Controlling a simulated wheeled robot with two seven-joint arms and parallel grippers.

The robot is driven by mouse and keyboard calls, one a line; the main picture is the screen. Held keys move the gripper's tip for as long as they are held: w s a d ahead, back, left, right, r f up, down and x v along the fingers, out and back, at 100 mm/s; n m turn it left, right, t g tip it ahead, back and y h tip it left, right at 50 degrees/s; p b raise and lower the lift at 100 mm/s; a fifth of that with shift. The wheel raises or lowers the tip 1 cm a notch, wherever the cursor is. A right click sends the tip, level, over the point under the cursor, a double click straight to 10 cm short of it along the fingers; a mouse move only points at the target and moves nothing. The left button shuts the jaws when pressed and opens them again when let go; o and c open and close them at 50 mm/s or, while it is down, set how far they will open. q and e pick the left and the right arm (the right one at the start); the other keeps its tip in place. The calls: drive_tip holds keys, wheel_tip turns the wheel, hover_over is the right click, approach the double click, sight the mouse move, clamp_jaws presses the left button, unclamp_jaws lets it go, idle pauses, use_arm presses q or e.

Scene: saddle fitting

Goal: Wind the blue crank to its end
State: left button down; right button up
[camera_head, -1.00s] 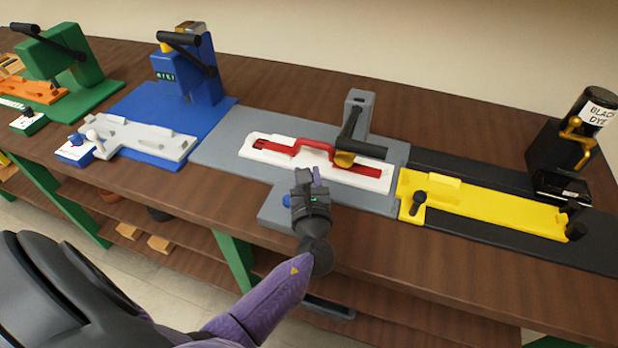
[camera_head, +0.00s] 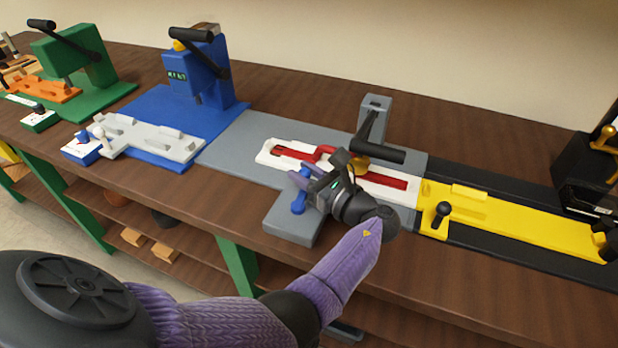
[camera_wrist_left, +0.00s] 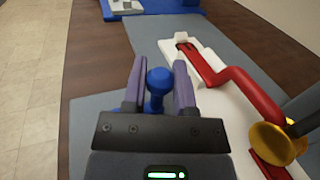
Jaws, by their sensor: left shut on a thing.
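The blue crank (camera_head: 299,203) stands at the front left of the grey fixture (camera_head: 292,226). In the left wrist view its round blue knob (camera_wrist_left: 159,78) shows between the two finger pads. My left gripper (camera_head: 306,178) is shut on the crank's knob, with its wrist to the right of the crank. It also shows in the left wrist view (camera_wrist_left: 160,85). The lower part of the crank is partly hidden by the gripper in the wrist view. My right gripper is not in view.
A white plate (camera_head: 270,158) with a red bar (camera_head: 292,153) lies just behind the crank. A grey post with a black handle (camera_head: 380,153) rises behind it. A yellow plate (camera_head: 490,212) lies to the right, a blue press (camera_head: 200,75) to the left.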

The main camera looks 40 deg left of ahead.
use_arm(q)
drive_tip(key=shift+a+n+g, duration=0.15)
drive_tip(key=shift+n+g, duration=0.25)
drive_tip(key=shift+g, duration=0.2)
drive_tip(key=shift+s, duration=0.1)
drive_tip(key=shift+c, duration=2.2)
unclamp_jaws()
drive_tip(key=shift+a, duration=0.1)
drive_tip(key=d+b, duration=0.1)
drive_tip(key=d, duration=0.9)
drive_tip(key=shift+s, duration=0.2)
